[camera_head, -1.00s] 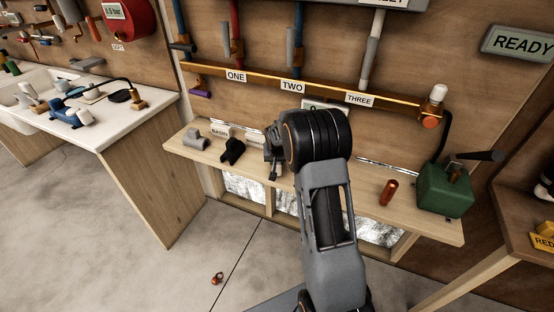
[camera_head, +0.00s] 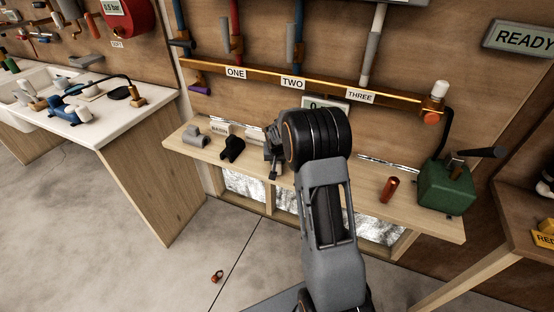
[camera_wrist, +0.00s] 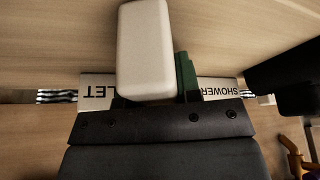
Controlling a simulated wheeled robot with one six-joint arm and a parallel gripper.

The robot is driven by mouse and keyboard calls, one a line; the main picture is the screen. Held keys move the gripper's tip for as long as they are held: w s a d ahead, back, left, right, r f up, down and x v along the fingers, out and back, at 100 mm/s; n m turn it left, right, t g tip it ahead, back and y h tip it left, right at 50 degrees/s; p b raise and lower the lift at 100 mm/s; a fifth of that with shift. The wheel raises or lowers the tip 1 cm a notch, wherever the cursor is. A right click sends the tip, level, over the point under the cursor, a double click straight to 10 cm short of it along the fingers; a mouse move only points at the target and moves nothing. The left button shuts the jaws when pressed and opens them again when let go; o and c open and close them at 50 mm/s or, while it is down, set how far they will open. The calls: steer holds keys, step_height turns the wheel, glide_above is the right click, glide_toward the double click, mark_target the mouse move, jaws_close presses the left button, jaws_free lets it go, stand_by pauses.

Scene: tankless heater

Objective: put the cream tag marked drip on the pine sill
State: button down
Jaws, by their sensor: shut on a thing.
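My gripper (camera_head: 272,160) is over the left-middle part of the pale wooden sill (camera_head: 368,190) along the wall. In the wrist view, a cream rounded block (camera_wrist: 145,48) sticks out from the black gripper body, and my gripper is shut on it. No lettering shows on this cream piece, so I cannot tell whether it is marked drip. A narrow green piece (camera_wrist: 186,78) is right beside it. My arm hides the held thing in the head view.
Two pale labels, one ending in LET (camera_wrist: 97,90) and one reading SHOWER (camera_wrist: 220,89), appear upside down behind. On the sill are a grey fitting (camera_head: 194,138), a black piece (camera_head: 232,149), a copper cylinder (camera_head: 389,190) and a green box (camera_head: 446,190). Bare wood lies left of the cylinder.

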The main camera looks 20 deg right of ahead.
steer(key=shift+f, duration=0.2)
steer(key=c, duration=0.7)
jaws_free()
steer(key=shift+c, duration=0.2)
steer(key=shift+r, duration=0.1)
steer(key=v, duration=1.3)
steer(key=shift+r+p, duration=0.3)
steer(key=shift+p, duration=0.15)
steer(key=shift+s, duration=0.15)
